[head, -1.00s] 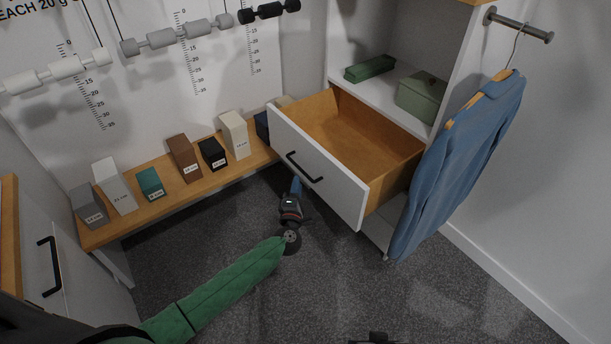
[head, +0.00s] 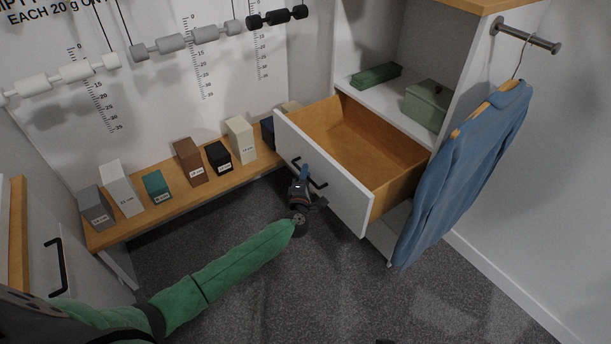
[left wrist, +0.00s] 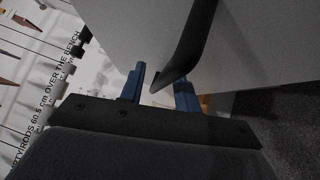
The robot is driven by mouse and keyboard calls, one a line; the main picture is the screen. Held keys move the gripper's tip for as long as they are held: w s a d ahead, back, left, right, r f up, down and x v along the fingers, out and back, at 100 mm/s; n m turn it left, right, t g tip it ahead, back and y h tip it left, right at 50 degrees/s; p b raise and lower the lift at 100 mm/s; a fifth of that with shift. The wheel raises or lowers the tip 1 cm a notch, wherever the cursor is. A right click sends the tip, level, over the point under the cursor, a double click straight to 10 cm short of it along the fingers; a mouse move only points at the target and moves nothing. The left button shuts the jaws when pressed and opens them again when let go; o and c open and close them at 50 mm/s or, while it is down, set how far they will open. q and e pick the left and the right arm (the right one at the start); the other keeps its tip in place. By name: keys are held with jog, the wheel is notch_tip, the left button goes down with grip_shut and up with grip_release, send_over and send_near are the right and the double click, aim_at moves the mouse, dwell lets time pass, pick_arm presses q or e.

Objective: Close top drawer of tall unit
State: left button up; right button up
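The top drawer (head: 330,190) of the tall unit (head: 470,60) is pulled out, with its empty wooden inside showing. Its white front carries a black bar handle (head: 318,184). My left gripper (head: 305,172) is at the drawer front, by the left part of the handle. In the left wrist view its two blue fingers (left wrist: 160,90) are apart, and the black handle (left wrist: 190,45) reaches between or just over them. I cannot tell whether they touch it.
A blue garment (head: 465,165) hangs from a rail (head: 527,38) right of the drawer. Green boxes (head: 427,105) sit on the shelf above. A wooden bench (head: 190,192) with several labelled blocks runs along the left wall. The carpet (head: 290,290) in front is clear.

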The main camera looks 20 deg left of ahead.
pick_arm(q)
grip_shut()
